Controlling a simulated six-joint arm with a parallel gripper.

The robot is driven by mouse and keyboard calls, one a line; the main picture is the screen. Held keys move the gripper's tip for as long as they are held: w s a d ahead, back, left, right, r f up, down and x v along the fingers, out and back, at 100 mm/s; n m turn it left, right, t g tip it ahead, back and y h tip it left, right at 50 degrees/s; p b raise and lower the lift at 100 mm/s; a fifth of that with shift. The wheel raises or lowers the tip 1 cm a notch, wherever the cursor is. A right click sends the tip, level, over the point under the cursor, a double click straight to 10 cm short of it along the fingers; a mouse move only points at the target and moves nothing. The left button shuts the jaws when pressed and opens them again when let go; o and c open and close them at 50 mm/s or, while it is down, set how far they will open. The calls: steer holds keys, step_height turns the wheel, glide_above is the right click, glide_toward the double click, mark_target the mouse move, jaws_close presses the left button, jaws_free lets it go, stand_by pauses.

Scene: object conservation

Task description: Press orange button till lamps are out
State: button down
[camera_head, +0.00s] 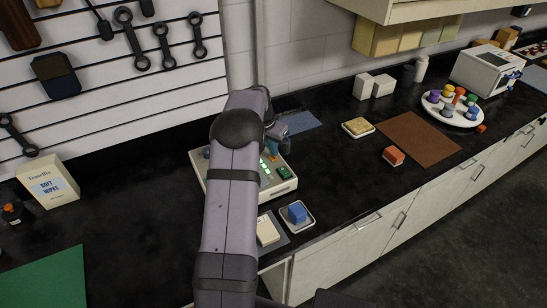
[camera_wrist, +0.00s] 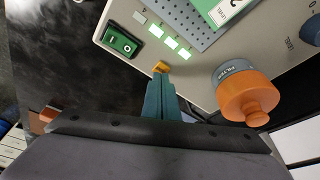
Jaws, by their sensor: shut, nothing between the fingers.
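A pale control box (camera_head: 284,187) stands on the black counter, partly hidden behind my arm. In the wrist view its panel (camera_wrist: 195,75) carries a row of lamps: three glow pale green (camera_wrist: 170,42), and one at the upper left end (camera_wrist: 139,17) looks grey and unlit. A small orange button (camera_wrist: 161,66) sits below the row. My gripper (camera_wrist: 160,77) is shut and empty, its teal fingertips right at the button's near edge; I cannot tell whether they touch it.
A green rocker switch (camera_wrist: 122,42) lies left of the button, and a large orange knob (camera_wrist: 248,97) rises on its right.

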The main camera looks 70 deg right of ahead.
mark_target(273, 158)
steer(key=shift+f+b, duration=0.4)
steer(key=shift+f, duration=0.25)
steer(key=shift+r, duration=0.15)
stand_by(0.8)
step_height(273, 158, up, 7)
steer(key=p, duration=0.5)
stand_by(0.3)
stand_by(0.7)
